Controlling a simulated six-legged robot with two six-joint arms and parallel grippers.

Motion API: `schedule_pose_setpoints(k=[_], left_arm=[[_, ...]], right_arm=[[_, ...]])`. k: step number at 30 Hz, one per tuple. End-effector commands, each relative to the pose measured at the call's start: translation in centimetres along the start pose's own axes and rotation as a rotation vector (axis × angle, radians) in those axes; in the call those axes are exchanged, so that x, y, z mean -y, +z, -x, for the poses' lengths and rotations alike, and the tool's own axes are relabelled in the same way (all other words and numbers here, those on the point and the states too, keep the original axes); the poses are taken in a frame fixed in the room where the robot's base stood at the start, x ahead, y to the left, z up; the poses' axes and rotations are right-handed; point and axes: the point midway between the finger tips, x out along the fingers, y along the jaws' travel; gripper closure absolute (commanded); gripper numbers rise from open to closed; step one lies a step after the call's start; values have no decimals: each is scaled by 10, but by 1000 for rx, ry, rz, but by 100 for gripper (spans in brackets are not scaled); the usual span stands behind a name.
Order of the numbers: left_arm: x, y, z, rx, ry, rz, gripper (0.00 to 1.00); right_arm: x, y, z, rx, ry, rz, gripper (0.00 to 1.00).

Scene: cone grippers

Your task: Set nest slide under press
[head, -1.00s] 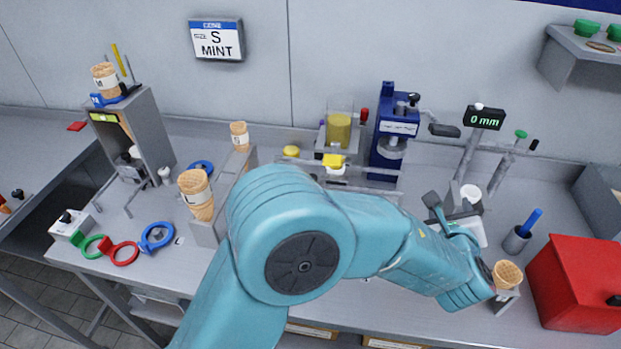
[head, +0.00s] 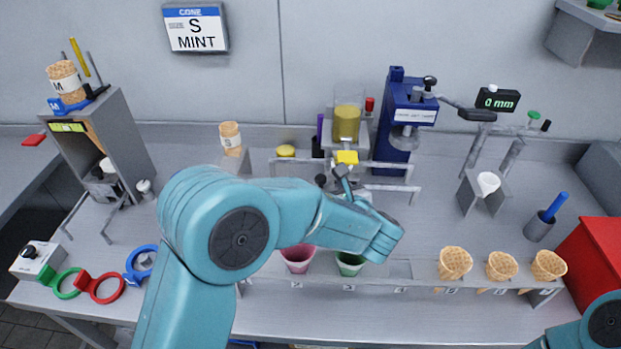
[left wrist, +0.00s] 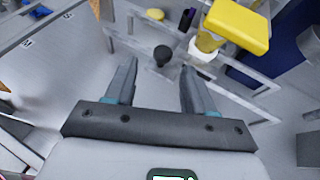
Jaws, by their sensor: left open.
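The blue press (head: 398,125) stands at the back of the bench, right of centre, above two pale rails (head: 392,188). A yellow block (head: 346,157) sits at the left part of these rails; the left wrist view shows it too (left wrist: 240,22), over a white ring (left wrist: 203,52). A black ball knob (left wrist: 162,55) stands by the rails. My left gripper (left wrist: 158,76) is open and empty, with the knob just beyond and between its fingertips. Contact cannot be seen. The slide's body is partly hidden by my left arm. My right gripper is out of view.
A pink cup (head: 297,259) and a green cup (head: 350,264) sit in a front rack, with several waffle cones (head: 456,263) to the right. A red box (head: 592,262) stands at the right edge. Coloured rings (head: 100,286) lie at the left.

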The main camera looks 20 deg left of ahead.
Motion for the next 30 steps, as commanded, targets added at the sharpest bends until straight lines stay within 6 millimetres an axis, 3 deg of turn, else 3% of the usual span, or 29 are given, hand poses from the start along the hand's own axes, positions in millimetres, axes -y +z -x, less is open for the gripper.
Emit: schedule_pose_setpoints(k=[13, 24, 29, 30], left_arm=[[3, 0, -63, 0, 0, -1, 46], [1, 1, -74, 1, 0, 1, 46], [0, 1, -75, 1, 0, 1, 98], [0, 1, -75, 1, 0, 1, 100]], right_arm=[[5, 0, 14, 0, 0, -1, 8], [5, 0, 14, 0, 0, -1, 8], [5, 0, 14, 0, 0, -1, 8], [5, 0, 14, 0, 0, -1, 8]])
